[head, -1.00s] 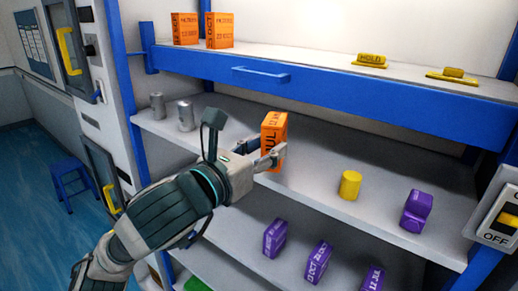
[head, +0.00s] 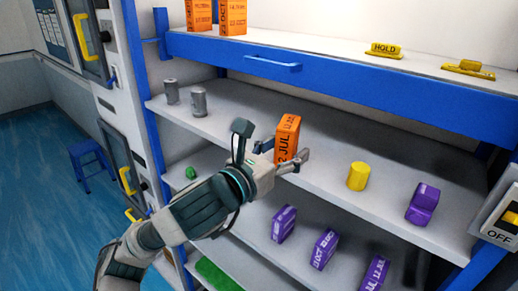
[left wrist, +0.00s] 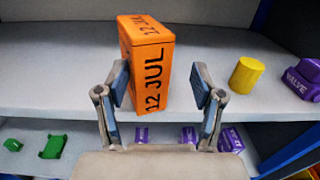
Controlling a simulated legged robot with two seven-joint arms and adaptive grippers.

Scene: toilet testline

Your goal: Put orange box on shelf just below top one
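The orange box (head: 288,135), marked 12 JUL, stands upright on the shelf just below the top one (head: 235,118). My left gripper (head: 283,153) is at the front of this shelf, with its fingers spread on either side of the box's lower part. In the left wrist view, the box (left wrist: 150,62) is between the open fingers, close to the left finger and with a clear gap to the right finger. Whether the left finger touches it I cannot tell. My right gripper is not in view.
Two grey cans (head: 185,98) stand left on the same shelf; a yellow cylinder (head: 357,176) and a purple valve piece (head: 422,203) stand right. Two other orange boxes (head: 232,16) and yellow HOLD pieces (head: 384,50) are on the top shelf. Purple boxes (head: 325,248) are below.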

